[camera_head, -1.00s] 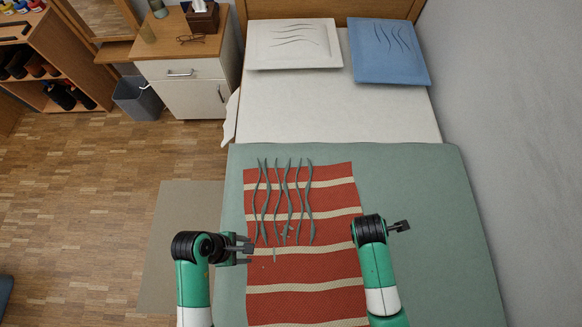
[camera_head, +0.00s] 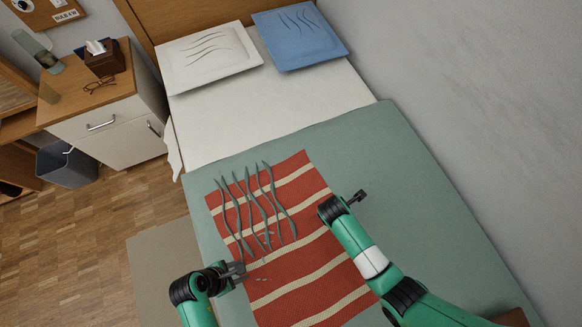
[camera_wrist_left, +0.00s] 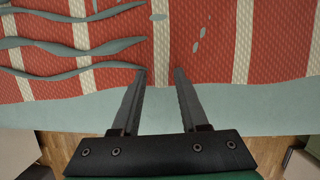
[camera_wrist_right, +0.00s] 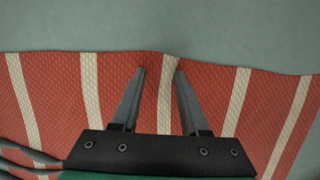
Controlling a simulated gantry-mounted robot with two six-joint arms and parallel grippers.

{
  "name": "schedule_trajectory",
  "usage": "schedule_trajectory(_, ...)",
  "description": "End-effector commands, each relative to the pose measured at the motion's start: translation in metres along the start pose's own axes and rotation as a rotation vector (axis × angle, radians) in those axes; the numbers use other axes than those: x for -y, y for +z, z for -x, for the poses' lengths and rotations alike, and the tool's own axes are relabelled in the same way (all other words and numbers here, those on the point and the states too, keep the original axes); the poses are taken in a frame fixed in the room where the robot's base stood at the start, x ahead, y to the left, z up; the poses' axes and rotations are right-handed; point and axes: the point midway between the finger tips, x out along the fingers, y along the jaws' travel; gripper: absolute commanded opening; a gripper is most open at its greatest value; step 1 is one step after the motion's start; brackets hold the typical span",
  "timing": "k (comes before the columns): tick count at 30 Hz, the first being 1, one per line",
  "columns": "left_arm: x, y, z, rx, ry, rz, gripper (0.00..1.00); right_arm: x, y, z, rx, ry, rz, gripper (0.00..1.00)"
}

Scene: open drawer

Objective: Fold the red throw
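The red throw (camera_head: 305,262) with cream stripes lies spread on the green bed cover. Dark wavy green strips (camera_head: 262,200) show over its far left part. My left gripper (camera_head: 240,270) is at the throw's left edge. In the left wrist view its fingers (camera_wrist_left: 160,75) are apart, with tips over the throw's border and nothing clearly gripped. My right gripper (camera_head: 362,195) is just off the throw's right edge in the head view. In the right wrist view its fingers (camera_wrist_right: 160,72) are apart over the throw, near a small raised bump in its edge. The throw's near end is partly out of frame.
A white pillow (camera_head: 208,60) and a blue pillow (camera_head: 300,38) lie at the bed's head. A nightstand (camera_head: 115,120) and a grey bin (camera_head: 68,165) stand at the left. A wall bounds the right side.

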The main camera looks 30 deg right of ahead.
Motion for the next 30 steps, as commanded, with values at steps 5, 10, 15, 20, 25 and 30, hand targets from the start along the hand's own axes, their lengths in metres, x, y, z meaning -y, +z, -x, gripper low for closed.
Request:
schedule_trajectory(5, 0.0009, -0.0006, -0.0011, -0.001, -0.002, 0.001, 0.23, 0.001, -0.0005, -0.0013, -0.001, -0.002, 0.001, 0.23)
schedule_trajectory(10, 0.0011, -0.0007, -0.0013, -0.001, -0.003, 0.001, 0.08, 0.0012, -0.0005, -0.0014, -0.001, -0.003, 0.001, 0.08)
schedule_trajectory(15, 0.0012, -0.0008, -0.0014, -0.001, -0.003, 0.001, 0.0, 0.0013, -0.0006, -0.0015, -0.001, -0.003, 0.001, 0.0)
schedule_trajectory(20, 0.0014, -0.0008, -0.0015, -0.001, -0.004, 0.001, 0.0, 0.0014, -0.0006, -0.0016, -0.001, -0.004, 0.001, 0.0)
schedule_trajectory(25, 0.0015, -0.0008, -0.0015, -0.001, -0.004, 0.001, 0.0, 0.0015, -0.0006, -0.0017, -0.001, -0.004, 0.001, 0.0)
schedule_trajectory(30, 0.0016, -0.0007, -0.0013, -0.001, -0.004, 0.001, 0.0, 0.0015, -0.0005, -0.0014, -0.001, -0.004, 0.001, 0.0)
